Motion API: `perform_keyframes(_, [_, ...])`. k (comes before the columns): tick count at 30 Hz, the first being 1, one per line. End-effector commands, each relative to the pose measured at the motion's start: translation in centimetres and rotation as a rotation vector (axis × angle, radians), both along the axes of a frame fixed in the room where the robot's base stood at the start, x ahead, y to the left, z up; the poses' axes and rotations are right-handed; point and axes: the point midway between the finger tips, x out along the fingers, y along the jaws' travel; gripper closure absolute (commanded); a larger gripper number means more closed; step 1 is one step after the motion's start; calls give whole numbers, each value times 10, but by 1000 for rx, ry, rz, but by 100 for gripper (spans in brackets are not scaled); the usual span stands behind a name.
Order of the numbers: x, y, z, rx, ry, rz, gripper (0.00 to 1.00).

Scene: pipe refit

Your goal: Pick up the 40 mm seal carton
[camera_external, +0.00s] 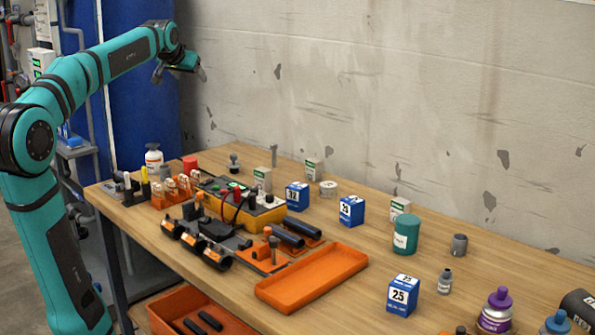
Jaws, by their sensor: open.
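Several small cartons stand on the wooden workbench (440,262). A blue-and-white carton (297,196) at the middle seems to read 32. Another blue carton (351,211) to its right has a number I cannot read surely. A third blue carton (403,295) near the front reads 25. White-and-green cartons (262,180), (313,169) and (399,208) stand further back, their print too small to read. I cannot tell which carton is the 40 mm seal carton. My gripper (181,72) is open and empty, high above the bench's far left end, apart from all cartons.
An empty orange tray (312,277) lies at the bench's front middle. Black pipe fittings (200,245) and a yellow-and-black case (262,217) crowd the left half. A green tub (406,234), a grey cylinder (459,245) and purple-capped bottle (496,311) stand right. A wall closes the back.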

Motion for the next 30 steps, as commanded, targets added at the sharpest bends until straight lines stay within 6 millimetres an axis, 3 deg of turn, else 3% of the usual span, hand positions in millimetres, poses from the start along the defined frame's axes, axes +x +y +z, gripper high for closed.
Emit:
perform_keyframes(3, [29,-26,-5,27,64,-36,29])
perform_keyframes(15, [108,-114,-34,122,273,-154,29])
perform_keyframes(30, [177,-238,-104,258,527,-304,29])
